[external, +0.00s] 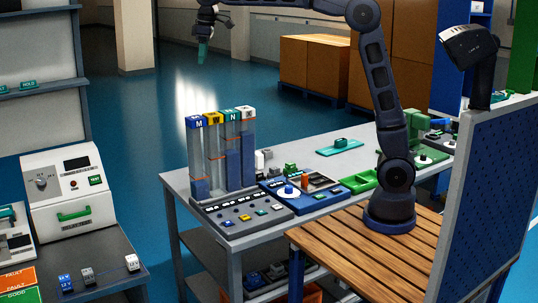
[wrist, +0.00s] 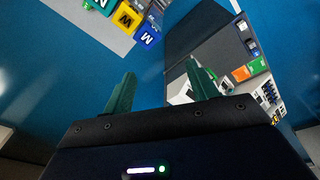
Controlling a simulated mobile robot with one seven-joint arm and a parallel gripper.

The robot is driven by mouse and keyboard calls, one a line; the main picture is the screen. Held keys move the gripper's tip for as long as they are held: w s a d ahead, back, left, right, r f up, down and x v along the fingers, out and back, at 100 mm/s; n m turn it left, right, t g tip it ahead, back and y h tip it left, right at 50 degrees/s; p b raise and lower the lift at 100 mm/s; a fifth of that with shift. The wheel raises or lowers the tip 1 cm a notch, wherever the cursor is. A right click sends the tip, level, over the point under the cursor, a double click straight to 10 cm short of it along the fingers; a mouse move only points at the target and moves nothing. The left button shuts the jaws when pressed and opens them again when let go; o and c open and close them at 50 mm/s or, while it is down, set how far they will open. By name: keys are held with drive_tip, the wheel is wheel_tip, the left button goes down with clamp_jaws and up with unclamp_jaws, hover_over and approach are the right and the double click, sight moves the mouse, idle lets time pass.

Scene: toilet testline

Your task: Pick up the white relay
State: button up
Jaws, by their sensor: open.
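My gripper (external: 203,52) is raised high at the top of the external view, far from these blocks. In the wrist view its two green fingers (wrist: 160,88) stand apart with nothing between them. Small blocks (wrist: 250,42) show on the bench at the upper right there, too small to tell apart surely.
A white test box (external: 68,193) stands at the back of the bench, left of the white block. Fault and good cards (external: 18,280) lie at its front left. A grey table (external: 172,180) holds tall M, W, N dispensers (external: 222,150). Blue floor lies between them.

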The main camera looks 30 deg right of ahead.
drive_tip(key=s+a+f+n, duration=0.2)
drive_tip(key=a+f, duration=0.1)
drive_tip(key=a, duration=0.9)
drive_tip(key=n+g, duration=0.2)
drive_tip(key=n, duration=0.3)
hover_over(131, 257)
wheel_tip(131, 257, down, 12)
drive_tip(key=f, duration=0.1)
drive_tip(key=shift+h, duration=0.4)
drive_tip(key=f, duration=3.7)
drive_tip(key=shift+w+a, duration=0.2)
drive_tip(key=shift+s+d+f, duration=0.15)
drive_tip(key=shift+f, duration=1.15)
drive_tip(key=shift+s+d+f, duration=0.1)
drive_tip(key=shift+f, duration=1.2)
drive_tip(key=c, duration=1.1)
drive_tip(key=shift+r, duration=0.1)
